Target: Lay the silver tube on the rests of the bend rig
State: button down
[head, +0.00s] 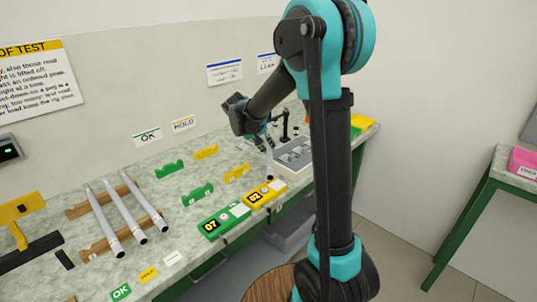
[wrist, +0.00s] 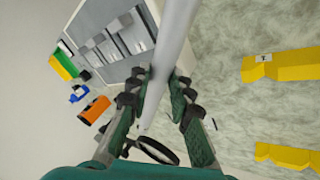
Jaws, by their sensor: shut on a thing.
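My gripper (head: 262,146) is over the bench near the grey box. In the wrist view its two dark green fingers (wrist: 160,95) are shut on a silver tube (wrist: 172,50), which runs up out of the frame between them. In the head view only a short pale piece of the tube (head: 269,168) shows below the gripper, looking steep. A dark upright post (head: 285,125) stands behind the gripper; I cannot tell whether it belongs to the bend rig. No rests there can be made out clearly, and the tube's far end is hidden.
Three silver tubes lie on a wooden rack (head: 83,208) at left. Green notched holders (head: 169,169) and yellow ones (head: 206,152) stand mid-bench. The grey box (head: 293,158) with metal pieces is close to the gripper. Number plates (head: 224,219) line the front edge.

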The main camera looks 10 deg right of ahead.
jog(key=shift+w+d, duration=0.25)
jog(key=shift+d, duration=0.2)
jog(key=shift+a+f, duration=0.15)
jog(key=shift+f, duration=1.65)
jog(key=shift+f, duration=0.1)
jog(key=c, duration=1.4)
grip_release()
jog(key=shift+o, duration=0.2)
